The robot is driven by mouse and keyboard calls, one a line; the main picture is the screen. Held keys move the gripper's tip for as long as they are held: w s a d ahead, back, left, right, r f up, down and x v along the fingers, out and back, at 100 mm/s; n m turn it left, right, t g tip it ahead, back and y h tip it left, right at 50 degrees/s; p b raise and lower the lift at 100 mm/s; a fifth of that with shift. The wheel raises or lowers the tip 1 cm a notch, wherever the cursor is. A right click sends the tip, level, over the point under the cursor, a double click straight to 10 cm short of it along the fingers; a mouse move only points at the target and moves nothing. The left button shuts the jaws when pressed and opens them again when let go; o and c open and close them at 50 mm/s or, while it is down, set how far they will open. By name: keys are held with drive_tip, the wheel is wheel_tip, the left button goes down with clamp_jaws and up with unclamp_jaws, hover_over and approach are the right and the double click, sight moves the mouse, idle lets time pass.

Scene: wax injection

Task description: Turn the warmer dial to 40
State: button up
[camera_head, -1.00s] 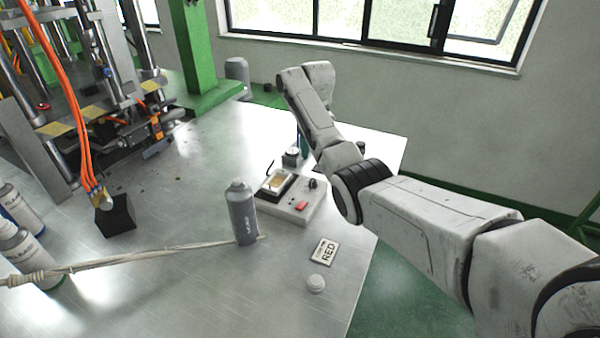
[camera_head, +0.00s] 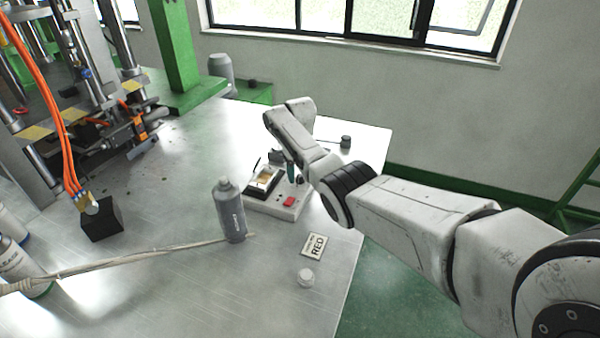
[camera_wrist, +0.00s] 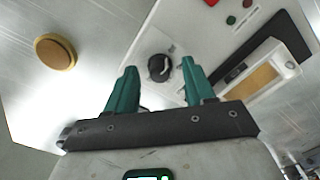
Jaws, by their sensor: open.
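The warmer (camera_head: 270,205) is a pale box on the metal table, with a red switch and a tray on top. In the wrist view its black dial (camera_wrist: 159,67) with a light pointer mark sits on the white panel (camera_wrist: 165,22). I cannot read a scale around it. My gripper (camera_wrist: 158,75) has two green fingers, open, one on each side of the dial in that view. I cannot tell how far they are above it. In the head view the green fingertips show over the warmer, partly hidden by my arm.
A grey bottle (camera_head: 229,212) stands left of the warmer. A small dark round object (camera_head: 346,141) is behind my arm. A round tan-topped piece (camera_wrist: 55,51) shows in the wrist view.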

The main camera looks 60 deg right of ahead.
drive_tip(key=shift+c, duration=0.3)
clamp_jaws()
drive_tip(key=shift+m, duration=0.4)
drive_tip(key=m, duration=0.5)
drive_tip(key=shift+m, duration=0.3)
drive_tip(key=m, duration=0.5)
drive_tip(key=shift+m, duration=0.3)
drive_tip(key=shift+o, duration=0.3)
unclamp_jaws()
